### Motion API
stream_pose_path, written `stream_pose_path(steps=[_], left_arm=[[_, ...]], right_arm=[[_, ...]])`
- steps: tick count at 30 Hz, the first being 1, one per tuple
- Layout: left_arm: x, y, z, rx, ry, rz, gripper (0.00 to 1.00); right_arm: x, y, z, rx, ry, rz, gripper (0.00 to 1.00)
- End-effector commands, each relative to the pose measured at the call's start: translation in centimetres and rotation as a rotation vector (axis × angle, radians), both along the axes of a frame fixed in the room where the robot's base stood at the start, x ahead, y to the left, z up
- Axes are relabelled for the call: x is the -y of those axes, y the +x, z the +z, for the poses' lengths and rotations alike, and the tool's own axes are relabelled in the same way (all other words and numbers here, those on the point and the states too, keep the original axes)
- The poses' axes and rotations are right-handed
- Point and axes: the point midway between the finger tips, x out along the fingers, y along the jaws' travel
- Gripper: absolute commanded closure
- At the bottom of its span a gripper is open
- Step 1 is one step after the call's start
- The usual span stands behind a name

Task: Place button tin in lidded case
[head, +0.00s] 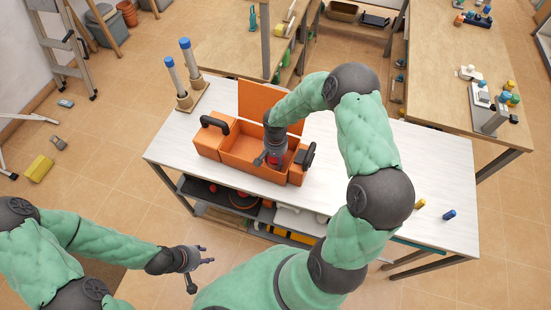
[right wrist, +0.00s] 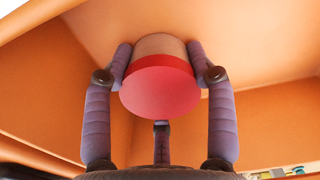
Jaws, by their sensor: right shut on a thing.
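The lidded case (head: 238,168) is orange and stands on the white table, its lid (head: 254,98) raised at the back. My right gripper (head: 274,162) reaches down into its middle compartment. In the right wrist view my right gripper (right wrist: 160,80) is shut on the button tin (right wrist: 160,92), a short round tin with a red end and a tan side. The case's orange walls (right wrist: 45,90) surround it in that view; whether the tin touches the floor of the case cannot be told. My left gripper (head: 206,257) is empty and open, low in front of the table.
Two blue-topped posts on a wooden base (head: 188,98) stand left of the case. A yellow peg (head: 420,204) and a blue peg (head: 449,214) are at the table's right front.

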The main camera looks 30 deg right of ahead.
Motion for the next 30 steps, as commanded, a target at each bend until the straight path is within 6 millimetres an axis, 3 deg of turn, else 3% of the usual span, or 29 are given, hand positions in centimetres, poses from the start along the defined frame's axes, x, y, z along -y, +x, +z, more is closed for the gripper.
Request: stream_pose_path(steps=[4,5,7,21,30], left_arm=[[0.0,0.0,-0.5,0.000,0.000,0.000,0.60],[0.0,0.0,-0.4,0.000,0.000,0.000,0.60],[0.0,0.0,-0.4,0.000,0.000,0.000,0.60],[0.0,0.0,0.2,0.000,0.000,0.000,0.60],[0.0,0.0,1.5,0.000,0.000,0.000,0.60]], right_arm=[[0.0,0.0,-0.4,0.000,0.000,0.000,0.78],[0.0,0.0,-0.3,0.000,0.000,0.000,0.38],[0.0,0.0,-0.3,0.000,0.000,0.000,0.20],[0.0,0.0,0.2,0.000,0.000,0.000,0.20],[0.0,0.1,5.9,0.004,-0.001,-0.001,0.20]])
